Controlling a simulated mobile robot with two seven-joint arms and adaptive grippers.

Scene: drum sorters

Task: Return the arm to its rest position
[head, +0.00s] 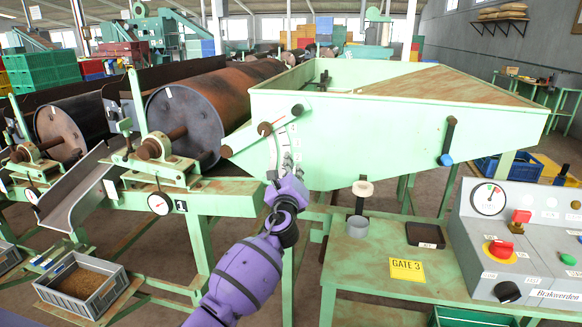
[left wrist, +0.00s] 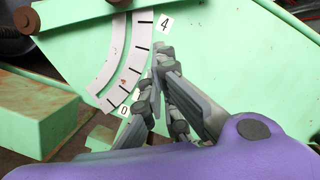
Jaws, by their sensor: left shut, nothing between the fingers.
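My left gripper (head: 284,170) is in front of the pale green hopper (head: 390,130), its purple arm coming up from the bottom. In the left wrist view the gripper (left wrist: 158,55) has its grey fingers together with nothing between them. The fingertips are beside a white curved scale (left wrist: 122,65) with black marks, a 0 at its lower end and a 4 at its upper end. I cannot tell if they touch the hopper wall. A lever (head: 282,119) with a dark knob sits above the gripper. My right gripper is not in view.
A green bench (head: 385,285) at the right bears a grey cup (head: 357,227), a yellow GATE 3 sign (head: 407,270) and a control box (head: 520,250). A rusty drum (head: 185,125) and a metal chute (head: 75,200) are at the left. A grey crate (head: 82,284) stands low.

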